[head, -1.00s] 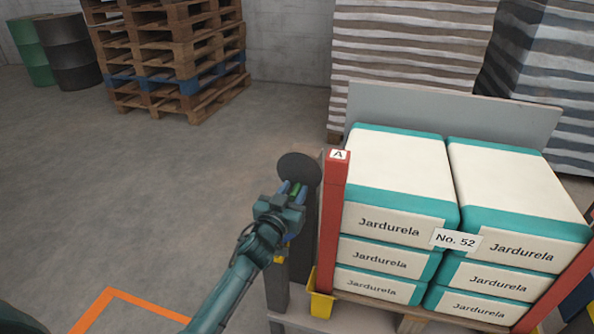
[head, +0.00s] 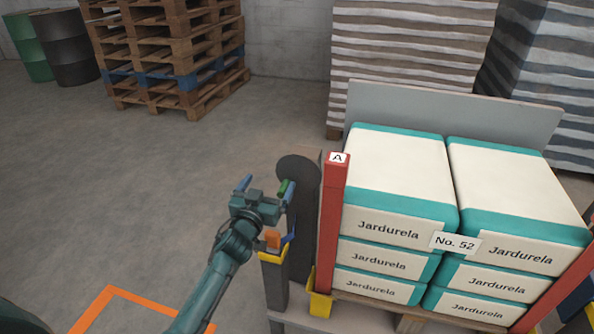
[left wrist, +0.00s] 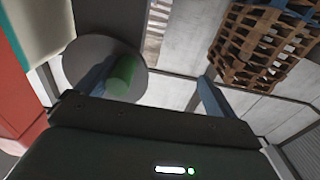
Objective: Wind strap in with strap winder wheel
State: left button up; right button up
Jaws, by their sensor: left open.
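The strap winder wheel is a dark grey disc (head: 298,173) on the post left of the load, with a short green handle (head: 284,187) on its face. My left gripper (head: 266,188) is open, its two blue fingers wide apart. The right-hand finger is close beside the green handle; I cannot tell if they touch. In the left wrist view the wheel (left wrist: 75,66) and handle (left wrist: 124,72) show near the left finger, with a wide empty gap to the other finger. No strap can be made out. My right gripper is out of view.
A red post (head: 329,230) marked A stands right of the wheel, beside stacked teal-and-white sacks (head: 400,170). An orange piece (head: 272,239) and a yellow bracket (head: 273,256) are below the gripper. Pallets (head: 180,50) stand behind.

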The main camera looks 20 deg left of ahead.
pick_arm(q)
jog(key=shift+o, duration=0.3)
jog(key=shift+s+a+f, duration=0.15)
jog(key=shift+s+f, duration=0.4)
jog(key=shift+f, duration=0.1)
jog(key=s, duration=0.1)
jog(key=s+p, duration=0.1)
jog(key=s, duration=0.1)
jog(key=s+p, duration=0.1)
jog(key=s, duration=0.1)
jog(key=shift+d+r, duration=0.2)
jog(key=shift+d, duration=0.05)
